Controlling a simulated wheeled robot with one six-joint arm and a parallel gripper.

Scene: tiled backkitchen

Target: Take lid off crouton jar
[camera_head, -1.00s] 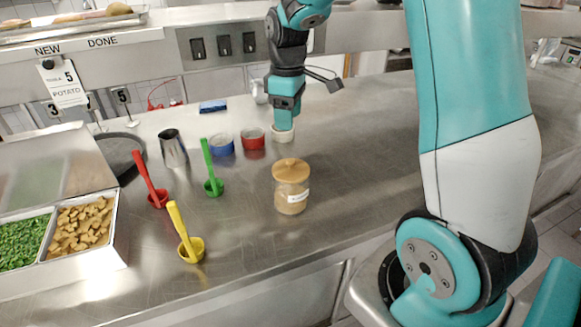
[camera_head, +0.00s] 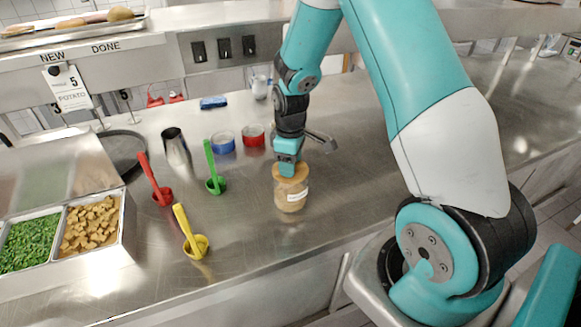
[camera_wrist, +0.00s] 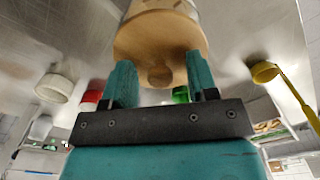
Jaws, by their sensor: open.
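The crouton jar (camera_head: 291,201) is a clear glass jar with a white label, standing upright on the steel counter (camera_head: 345,190). Its round wooden lid (camera_head: 299,178) sits on top of it. In the wrist view the lid (camera_wrist: 160,36) fills the top middle, with its small round knob (camera_wrist: 160,76) toward me. My gripper (camera_head: 287,170) is right above the lid. In the wrist view its two fingers (camera_wrist: 160,62) are spread, one on each side of the knob with gaps between. The gripper partly hides the lid top in the head view.
Red (camera_head: 160,195), green (camera_head: 214,184) and yellow (camera_head: 197,246) ladles stand left of the jar. Food bins (camera_head: 126,225) are at far left. The counter right of the jar is clear.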

